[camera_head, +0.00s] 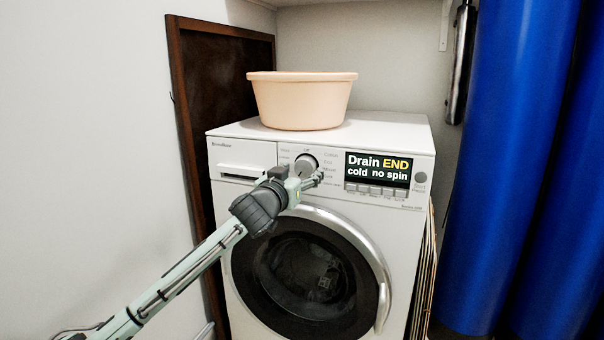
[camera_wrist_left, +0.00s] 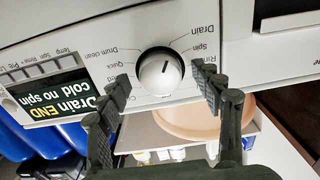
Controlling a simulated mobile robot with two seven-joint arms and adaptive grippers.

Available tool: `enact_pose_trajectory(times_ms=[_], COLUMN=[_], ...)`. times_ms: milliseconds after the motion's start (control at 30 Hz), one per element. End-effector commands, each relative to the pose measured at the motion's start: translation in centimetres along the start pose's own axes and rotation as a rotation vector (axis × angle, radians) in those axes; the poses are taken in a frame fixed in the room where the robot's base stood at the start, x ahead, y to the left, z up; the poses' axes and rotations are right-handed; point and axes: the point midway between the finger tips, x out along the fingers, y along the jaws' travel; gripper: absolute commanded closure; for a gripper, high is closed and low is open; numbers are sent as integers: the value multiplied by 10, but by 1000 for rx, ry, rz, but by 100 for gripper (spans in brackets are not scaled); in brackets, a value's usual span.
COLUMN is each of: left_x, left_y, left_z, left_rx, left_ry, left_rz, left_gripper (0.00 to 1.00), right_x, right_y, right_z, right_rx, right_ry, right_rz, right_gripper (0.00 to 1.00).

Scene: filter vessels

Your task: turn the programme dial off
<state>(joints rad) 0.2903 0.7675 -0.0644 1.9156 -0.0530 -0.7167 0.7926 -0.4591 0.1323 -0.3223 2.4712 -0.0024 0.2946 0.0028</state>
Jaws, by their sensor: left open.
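The programme dial (camera_head: 306,162) is a round silver knob with a dark rim on the white washing machine's front panel. In the left wrist view the dial (camera_wrist_left: 160,72) is seen upside down, with a short dark mark pointing up and slightly right, roughly towards the Drain label. The display (camera_head: 377,170) reads "Drain END cold no spin". My left gripper (camera_head: 307,179) is open in front of the panel by the dial. In the wrist view its two fingers (camera_wrist_left: 164,88) are spread to either side of the dial, apparently not touching it. My right gripper is not in view.
A peach basin (camera_head: 302,100) stands on top of the washing machine (camera_head: 225,245). The round door (camera_head: 307,272) is shut below the panel. A drawer front (camera_head: 242,171) is left of the dial. Blue cylinders (camera_head: 530,150) stand at the right, and a brown panel (camera_head: 205,80) leans behind.

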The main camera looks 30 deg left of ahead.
Motion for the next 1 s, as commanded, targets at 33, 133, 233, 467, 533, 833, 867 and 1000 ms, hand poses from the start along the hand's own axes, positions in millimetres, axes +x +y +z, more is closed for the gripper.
enact_pose_trajectory(times_ms=[33, 133, 233, 467, 533, 833, 867, 1000], left_x=[3, 5, 5, 5, 5, 5, 5, 5], left_y=[0, 0, 0, 0, 0, 0, 0, 0], left_z=[-1, 0, 0, 0, 0, 0, 0, -1], left_rx=[0, 1, 1, 1, 1, 3, 5, 31], left_ry=[2, 0, 0, 0, 0, 0, 0, 0], left_rz=[0, 1, 1, 0, 0, 0, 1, 0], left_gripper=[34, 34, 34, 52, 60, 84, 84, 84], right_x=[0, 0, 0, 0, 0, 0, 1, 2], right_y=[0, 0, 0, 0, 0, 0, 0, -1], right_z=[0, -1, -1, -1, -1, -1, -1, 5], right_rx=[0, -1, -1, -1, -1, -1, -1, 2], right_ry=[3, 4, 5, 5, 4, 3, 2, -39], right_rz=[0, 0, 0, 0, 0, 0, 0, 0], right_gripper=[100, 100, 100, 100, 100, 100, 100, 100])
